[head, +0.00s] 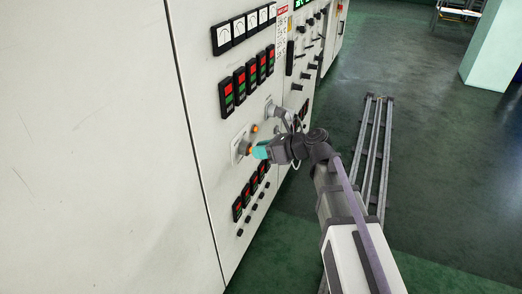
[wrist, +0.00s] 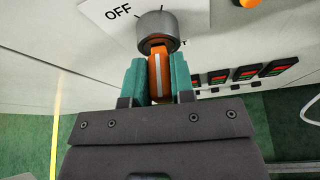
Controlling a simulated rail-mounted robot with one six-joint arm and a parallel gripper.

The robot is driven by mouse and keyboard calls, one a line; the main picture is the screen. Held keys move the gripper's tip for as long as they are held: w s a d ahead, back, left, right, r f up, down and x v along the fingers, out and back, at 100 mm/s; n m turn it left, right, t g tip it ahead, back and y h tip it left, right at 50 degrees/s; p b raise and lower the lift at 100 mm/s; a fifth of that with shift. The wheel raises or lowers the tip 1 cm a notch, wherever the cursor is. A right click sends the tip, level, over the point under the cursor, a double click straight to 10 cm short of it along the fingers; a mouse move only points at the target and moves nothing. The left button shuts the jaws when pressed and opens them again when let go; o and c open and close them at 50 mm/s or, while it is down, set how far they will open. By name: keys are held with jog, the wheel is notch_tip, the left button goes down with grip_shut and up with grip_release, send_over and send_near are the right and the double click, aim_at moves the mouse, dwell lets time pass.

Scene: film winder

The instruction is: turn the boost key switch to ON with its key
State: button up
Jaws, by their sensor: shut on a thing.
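The boost key switch is a grey round cylinder (wrist: 157,28) on a white plate (wrist: 106,24), with OFF printed to its upper left. A dark mark shows on the cylinder's face. The key is orange with a white stripe (wrist: 157,85), and its front end meets the cylinder. My gripper (wrist: 158,75) has teal fingers shut on either side of the key. In the head view my gripper (head: 259,151) is at the panel, with the key's orange (head: 248,149) just showing. The switch plate (head: 237,148) is partly hidden there. Other lettering beside the cylinder is mostly hidden.
An orange lamp (head: 255,128) sits just above the switch. A grey knob (head: 273,111) stands out to the upper right. Rows of red-and-green buttons are above and below (head: 238,208). Open green floor (head: 430,150) lies right, past a floor rail (head: 374,150).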

jog(key=shift+m, duration=0.4)
jog(key=shift+w+f+m+g+y+b, duration=0.25)
jog(key=shift+m+g+y+b, duration=0.15)
jog(key=shift+m+g, duration=0.25)
jog(key=shift+s+r+m, duration=0.1)
jog(key=shift+r+m, duration=0.05)
jog(key=shift+m, duration=0.3)
jog(key=o, duration=1)
jog(key=shift+c, duration=0.2)
jog(key=shift+d, duration=0.1)
jog(key=p+v, duration=0.3)
jog(key=v, duration=0.7)
jog(key=shift+d, duration=0.45)
